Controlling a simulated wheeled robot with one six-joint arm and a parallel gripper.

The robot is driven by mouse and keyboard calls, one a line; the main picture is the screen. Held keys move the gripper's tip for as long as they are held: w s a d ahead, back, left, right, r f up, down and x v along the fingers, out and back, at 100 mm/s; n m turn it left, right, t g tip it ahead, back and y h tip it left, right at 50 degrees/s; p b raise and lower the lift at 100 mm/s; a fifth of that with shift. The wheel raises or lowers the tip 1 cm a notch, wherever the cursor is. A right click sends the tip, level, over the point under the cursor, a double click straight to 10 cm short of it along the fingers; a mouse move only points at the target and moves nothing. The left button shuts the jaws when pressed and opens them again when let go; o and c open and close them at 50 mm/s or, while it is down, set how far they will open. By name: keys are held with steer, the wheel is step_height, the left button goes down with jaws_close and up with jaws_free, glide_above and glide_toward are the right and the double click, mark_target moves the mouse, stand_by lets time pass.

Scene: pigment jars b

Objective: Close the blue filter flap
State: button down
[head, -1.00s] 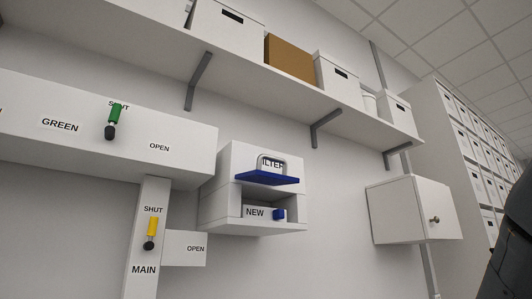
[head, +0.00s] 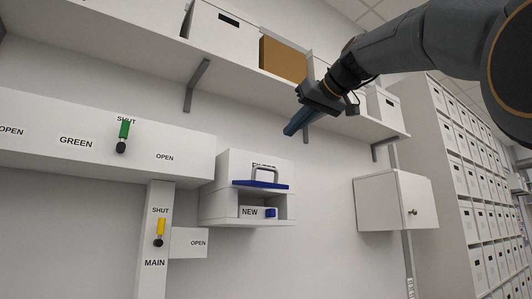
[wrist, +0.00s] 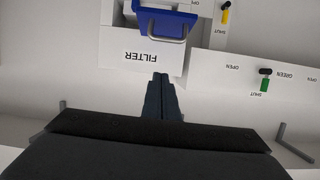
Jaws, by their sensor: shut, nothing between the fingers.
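The blue filter flap (head: 260,184) sticks out from the front of the white filter box (head: 226,170), with a grey handle (head: 265,174) on it. The opening below the flap shows a white block marked NEW (head: 250,211) with a blue end. In the wrist view the flap (wrist: 165,24) appears upside down at the top, beyond the FILTER label. My gripper (head: 289,132) is shut and empty. It is above and to the right of the box in the head view, apart from the flap.
A green lever (head: 124,130) and a yellow lever (head: 160,227) are on white panels to the left. A shelf with boxes (head: 283,59) runs above. A white cabinet (head: 390,201) hangs to the right of the filter box. Bare wall lies between them.

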steer(key=w+a+f+p, duration=0.5)
steer(key=w+a+f, duration=0.1)
steer(key=w, duration=0.1)
steer(key=shift+w+f, duration=0.15)
steer(key=shift+w, duration=0.05)
stand_by(0.3)
steer(key=shift+f+b, duration=0.2)
steer(key=shift+b, duration=0.25)
